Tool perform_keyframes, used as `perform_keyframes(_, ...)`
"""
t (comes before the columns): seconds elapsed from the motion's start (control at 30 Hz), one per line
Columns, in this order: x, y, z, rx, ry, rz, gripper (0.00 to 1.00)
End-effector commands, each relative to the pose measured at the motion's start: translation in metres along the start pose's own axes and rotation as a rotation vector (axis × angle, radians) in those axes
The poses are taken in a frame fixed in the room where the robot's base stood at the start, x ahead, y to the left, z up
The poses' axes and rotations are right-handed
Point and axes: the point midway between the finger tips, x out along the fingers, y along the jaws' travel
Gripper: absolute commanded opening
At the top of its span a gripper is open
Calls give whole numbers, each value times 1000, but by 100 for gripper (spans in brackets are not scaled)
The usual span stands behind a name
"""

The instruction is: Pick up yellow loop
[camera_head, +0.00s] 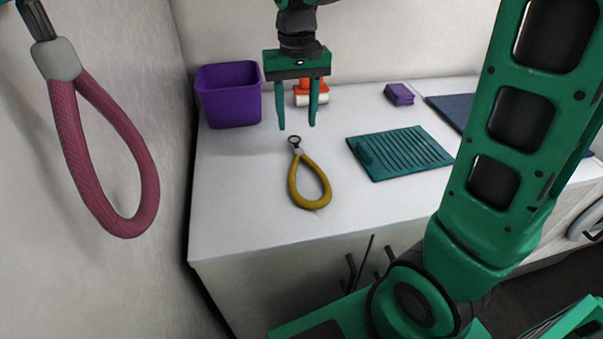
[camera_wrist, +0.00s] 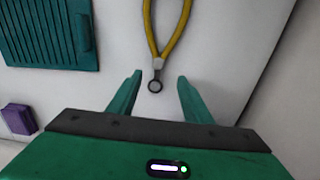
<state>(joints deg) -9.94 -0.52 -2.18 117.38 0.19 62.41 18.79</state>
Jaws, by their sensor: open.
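The yellow loop (camera_head: 294,190) lies flat on the white counter, with a grey collar and a dark metal ring at its far end. It also shows in the wrist view (camera_wrist: 149,25), where its ring end points toward my gripper and its far part is cut off by the top edge. My gripper (camera_head: 297,126) is open and empty, pointing down above the counter near the ring end. In the wrist view the ring appears between the two fingertips of my gripper (camera_wrist: 159,82). The fingers look apart from the loop.
A purple bin (camera_head: 229,104) stands at the back left, and an orange and white item (camera_head: 311,94) is behind my gripper. A teal ridged mat (camera_head: 402,151) lies right of the loop. A small purple block (camera_head: 399,94) is behind it. A pink loop (camera_head: 105,150) hangs at left.

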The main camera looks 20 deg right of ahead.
Motion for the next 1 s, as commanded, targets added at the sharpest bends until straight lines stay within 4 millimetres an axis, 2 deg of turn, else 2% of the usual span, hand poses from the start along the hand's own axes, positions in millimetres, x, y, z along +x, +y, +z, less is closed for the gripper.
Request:
perform_keyframes(0.1,18,0,1,0,-4,1,45)
perform_keyframes(0.37,36,1,1,0,-1,0,45)
perform_keyframes(0.7,79,3,6,0,-3,2,45)
perform_keyframes(1.0,85,3,6,0,0,0,45)
